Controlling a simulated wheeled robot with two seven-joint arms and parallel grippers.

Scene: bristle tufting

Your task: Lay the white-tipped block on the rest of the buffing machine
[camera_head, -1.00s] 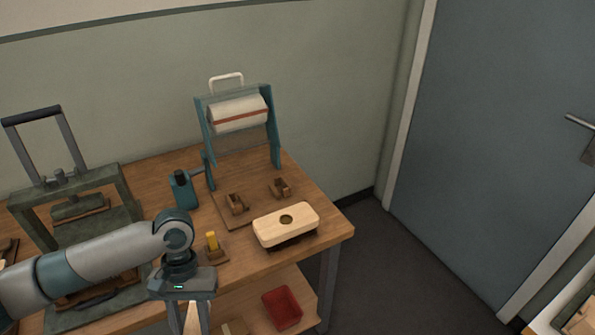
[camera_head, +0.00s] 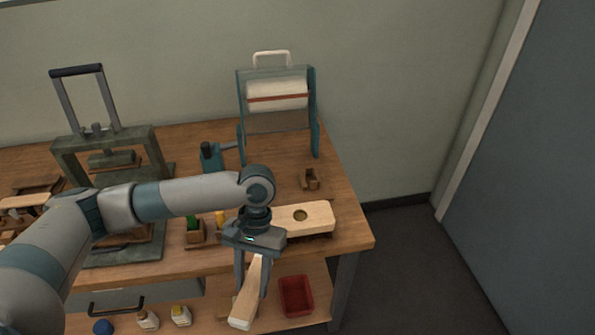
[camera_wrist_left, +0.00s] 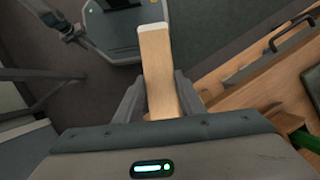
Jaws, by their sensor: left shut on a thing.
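The white-tipped block (camera_head: 246,300) is a long pale wooden bar with a white end. My left gripper (camera_head: 253,282) is shut on it and holds it tilted in front of the table edge, white end low. In the left wrist view the block (camera_wrist_left: 161,75) lies between the fingers, its white end pointing away. The buffing machine (camera_head: 242,110) stands at the table's back right, with teal side plates and a white roller with a red stripe. One notched wooden bracket of its rest (camera_head: 311,180) shows empty; my arm hides the other. My right gripper is not in view.
A pale block with a round hole (camera_head: 318,215) lies at the table's front right. A yellow piece (camera_head: 220,219) and a green one (camera_head: 193,222) stand nearby. A dark press (camera_head: 65,160) is at left. A red bin (camera_head: 296,295) sits on the lower shelf.

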